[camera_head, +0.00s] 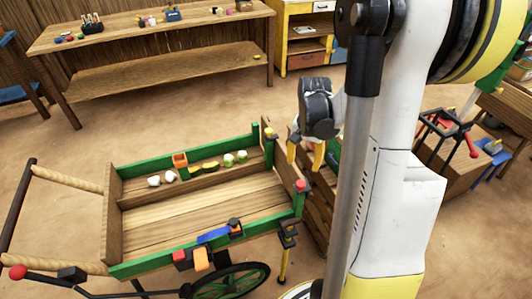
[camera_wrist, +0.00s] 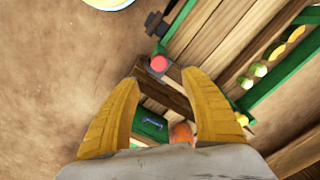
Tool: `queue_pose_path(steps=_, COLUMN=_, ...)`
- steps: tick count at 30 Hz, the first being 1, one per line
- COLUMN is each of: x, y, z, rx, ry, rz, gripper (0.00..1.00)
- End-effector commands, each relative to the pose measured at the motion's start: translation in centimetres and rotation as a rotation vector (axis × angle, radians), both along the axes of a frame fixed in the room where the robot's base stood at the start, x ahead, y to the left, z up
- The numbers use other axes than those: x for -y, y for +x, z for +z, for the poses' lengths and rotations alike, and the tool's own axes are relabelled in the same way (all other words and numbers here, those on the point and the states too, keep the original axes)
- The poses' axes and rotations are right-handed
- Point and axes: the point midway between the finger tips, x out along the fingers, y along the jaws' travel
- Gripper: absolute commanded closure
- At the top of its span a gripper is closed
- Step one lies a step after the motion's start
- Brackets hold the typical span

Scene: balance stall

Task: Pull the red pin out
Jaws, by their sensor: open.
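The red pin (camera_head: 300,185) stands in the near right corner post of the wooden cart (camera_head: 300,205), with its round red head up. In the wrist view the red pin (camera_wrist: 159,63) shows just past my fingertips, nearer the left finger. My gripper (camera_head: 305,160) hangs above the cart's right end, pointing down. In the wrist view my gripper (camera_wrist: 165,74) has its two yellow fingers wide apart with nothing held between them. The pin's shaft is hidden, and I cannot tell the exact height gap.
A yellow-topped post (camera_head: 269,133) stands at the cart's far right corner. Small fruits and pale lumps (camera_head: 205,167) lie along the far shelf. Beyond the right end is a brown wooden crate (camera_head: 316,215), partly behind my arm. A workbench (camera_head: 160,35) stands behind, with open floor between.

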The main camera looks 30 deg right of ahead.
Motion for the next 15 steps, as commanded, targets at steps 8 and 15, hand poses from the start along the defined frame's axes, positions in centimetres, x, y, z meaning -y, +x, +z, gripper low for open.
queue_pose_path(steps=8, x=0.6, y=-0.2, z=-3.3, rx=-0.013, ry=0.008, rz=-0.025, gripper=0.46)
queue_pose_path(steps=15, x=0.6, y=-0.2, z=-8.2, rx=-0.012, ry=0.008, rz=-0.024, gripper=0.46)
